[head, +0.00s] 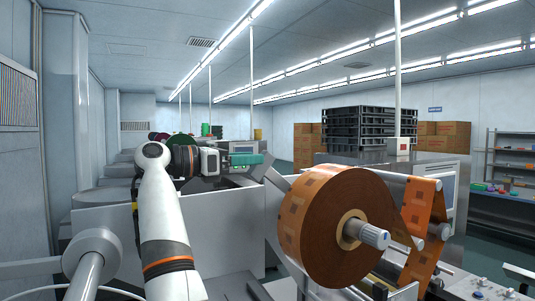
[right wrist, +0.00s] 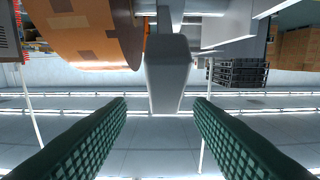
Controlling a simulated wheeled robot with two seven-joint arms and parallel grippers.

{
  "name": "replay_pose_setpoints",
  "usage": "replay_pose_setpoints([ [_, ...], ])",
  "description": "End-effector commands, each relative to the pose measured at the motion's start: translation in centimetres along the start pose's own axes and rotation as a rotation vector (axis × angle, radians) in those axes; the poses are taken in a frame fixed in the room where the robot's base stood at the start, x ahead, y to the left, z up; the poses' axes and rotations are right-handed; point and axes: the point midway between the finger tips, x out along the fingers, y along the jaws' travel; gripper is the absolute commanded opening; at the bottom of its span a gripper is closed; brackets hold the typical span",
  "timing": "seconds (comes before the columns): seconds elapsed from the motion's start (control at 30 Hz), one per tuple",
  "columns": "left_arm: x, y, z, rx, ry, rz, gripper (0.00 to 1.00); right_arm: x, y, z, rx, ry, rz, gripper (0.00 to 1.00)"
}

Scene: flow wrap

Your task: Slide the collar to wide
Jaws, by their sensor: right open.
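My right gripper (head: 254,160) is in the middle of the head view, left of and above the film roll, its green fingers pointing right. In the right wrist view its two textured fingers (right wrist: 160,106) are wide apart, with nothing clamped between them. A grey tapered part (right wrist: 168,75) shows beyond and between the fingertips; I cannot tell how far off it is. The brown printed film roll (head: 322,228) sits on a spindle with a silver knob (head: 374,236) at its hub. I cannot tell which part is the collar. My left gripper is not in view.
Grey machine housings (head: 225,228) stand below and behind my right arm. Film runs over rollers (head: 424,192) right of the roll. Black crates (head: 355,128), cardboard boxes (head: 443,135) and a shelf (head: 512,165) are farther back. The air above the roll is clear.

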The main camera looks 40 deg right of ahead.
Motion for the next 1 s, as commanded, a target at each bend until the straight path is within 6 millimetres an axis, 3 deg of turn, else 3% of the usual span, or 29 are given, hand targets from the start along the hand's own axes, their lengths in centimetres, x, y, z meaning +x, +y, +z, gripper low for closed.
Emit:
replay_pose_setpoints([
  [0.1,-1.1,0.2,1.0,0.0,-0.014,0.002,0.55,2.4,0.0,-0.2,-0.001,-0.001,0.003,0.47],
  [0.3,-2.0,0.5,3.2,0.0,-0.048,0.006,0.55,5.0,0.0,-0.2,-0.002,0.0,0.001,0.47],
  [0.7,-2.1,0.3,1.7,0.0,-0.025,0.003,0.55,5.7,0.0,0.0,-0.002,0.0,0.0,0.47],
  [1.0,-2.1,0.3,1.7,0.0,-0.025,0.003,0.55,5.7,0.0,0.0,-0.002,0.0,0.0,0.0],
])
